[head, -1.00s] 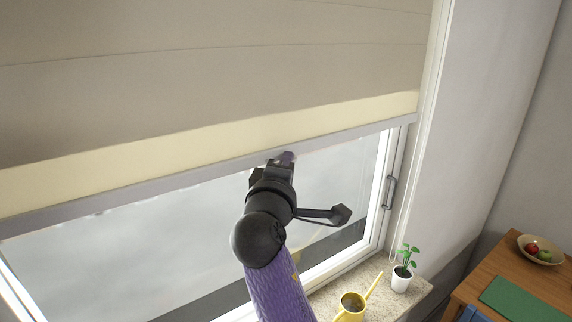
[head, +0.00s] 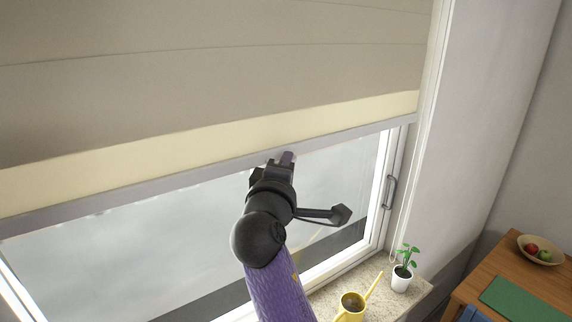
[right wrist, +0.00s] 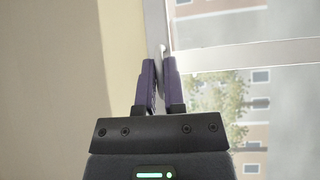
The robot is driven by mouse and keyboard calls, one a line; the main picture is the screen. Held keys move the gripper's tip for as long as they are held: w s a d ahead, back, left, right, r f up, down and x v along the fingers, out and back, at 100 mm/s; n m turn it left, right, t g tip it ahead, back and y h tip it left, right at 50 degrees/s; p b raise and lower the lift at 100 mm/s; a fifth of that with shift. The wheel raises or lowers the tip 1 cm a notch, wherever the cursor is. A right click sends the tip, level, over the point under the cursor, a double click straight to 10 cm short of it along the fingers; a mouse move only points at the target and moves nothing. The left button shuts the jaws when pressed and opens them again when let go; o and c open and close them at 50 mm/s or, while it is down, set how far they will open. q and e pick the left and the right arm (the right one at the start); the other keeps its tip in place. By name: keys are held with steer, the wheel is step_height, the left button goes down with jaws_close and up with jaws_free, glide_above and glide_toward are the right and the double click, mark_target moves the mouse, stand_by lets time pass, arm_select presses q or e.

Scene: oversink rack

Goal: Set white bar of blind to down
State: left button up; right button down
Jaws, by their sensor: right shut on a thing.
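The blind (head: 230,80) is a beige fabric shade with a cream band along its bottom. Its bottom bar (head: 130,184), pale grey-white, runs across the window and slopes up to the right. The window glass shows below it. My right gripper (head: 281,160) is at the bar's lower edge, right of its middle. In the right wrist view its purple fingers (right wrist: 160,75) are shut on the bar (right wrist: 156,30), close together at its edge. The exact contact is partly hidden by the fingers. My left gripper is not in view.
A stone sill (head: 378,275) below the window holds a yellow watering can (head: 352,303) and a potted plant (head: 402,278). A window handle (head: 390,192) is on the right frame. A wooden table (head: 530,279) with a fruit bowl (head: 541,250) stands at lower right.

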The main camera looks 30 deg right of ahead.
steer(key=shift+f, duration=0.1)
step_height(320, 180, down, 44)
steer(key=b, duration=3.3)
steer(key=shift+f+b, duration=0.15)
steer(key=shift+b, duration=0.25)
steer(key=shift+f+b, duration=0.45)
steer(key=shift+f, duration=0.1)
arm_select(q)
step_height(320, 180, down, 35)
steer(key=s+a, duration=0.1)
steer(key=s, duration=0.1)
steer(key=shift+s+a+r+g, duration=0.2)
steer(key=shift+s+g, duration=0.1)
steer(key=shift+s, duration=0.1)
arm_select(e)
steer(key=c, duration=0.7)
jaws_free()
steer(key=shift+c, duration=0.2)
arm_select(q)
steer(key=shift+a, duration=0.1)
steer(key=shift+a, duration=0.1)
